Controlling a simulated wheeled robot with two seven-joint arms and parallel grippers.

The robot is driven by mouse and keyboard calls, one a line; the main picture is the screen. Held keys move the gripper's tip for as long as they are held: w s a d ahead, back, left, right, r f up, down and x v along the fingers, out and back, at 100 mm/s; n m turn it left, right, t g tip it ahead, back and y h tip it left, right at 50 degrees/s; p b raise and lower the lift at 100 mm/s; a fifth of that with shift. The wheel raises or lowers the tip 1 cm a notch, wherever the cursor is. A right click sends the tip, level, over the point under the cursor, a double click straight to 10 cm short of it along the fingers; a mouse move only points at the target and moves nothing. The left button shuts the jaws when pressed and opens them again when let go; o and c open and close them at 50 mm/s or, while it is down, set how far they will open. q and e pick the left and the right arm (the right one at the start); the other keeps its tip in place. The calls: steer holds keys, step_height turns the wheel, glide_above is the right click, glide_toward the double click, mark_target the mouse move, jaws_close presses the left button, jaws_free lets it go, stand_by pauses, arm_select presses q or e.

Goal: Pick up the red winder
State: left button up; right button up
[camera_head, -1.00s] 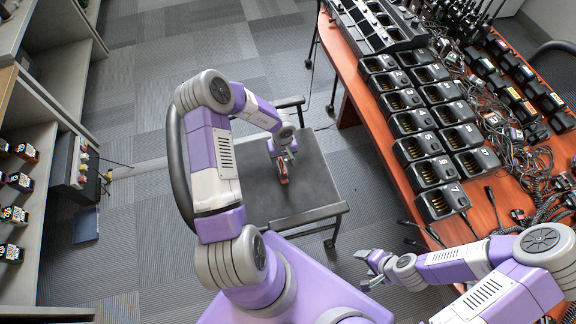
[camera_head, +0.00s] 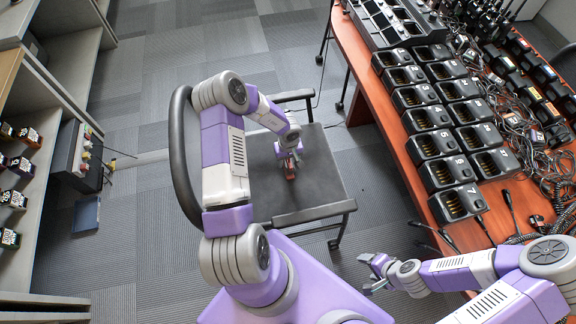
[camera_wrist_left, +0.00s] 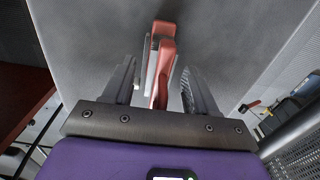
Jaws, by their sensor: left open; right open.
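The red winder (camera_head: 290,173) is on the dark seat of a chair (camera_head: 307,200). In the left wrist view the winder (camera_wrist_left: 164,50) shows as a red piece with a grey part along its left side. It lies between the two fingers of my left gripper (camera_wrist_left: 159,68), with gaps visible on both sides. My left gripper (camera_head: 288,160) is open over the winder and partly hides it in the head view. My right gripper (camera_head: 370,271) is open and empty, to the right of the chair.
A wooden table (camera_head: 378,135) on the right carries several black chargers (camera_head: 432,145), radios and tangled cords. Shelves (camera_head: 75,60) stand at the left. Grey floor lies between.

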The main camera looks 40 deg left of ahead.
arm_select(q)
jaws_close()
steer(key=shift+r, duration=0.1)
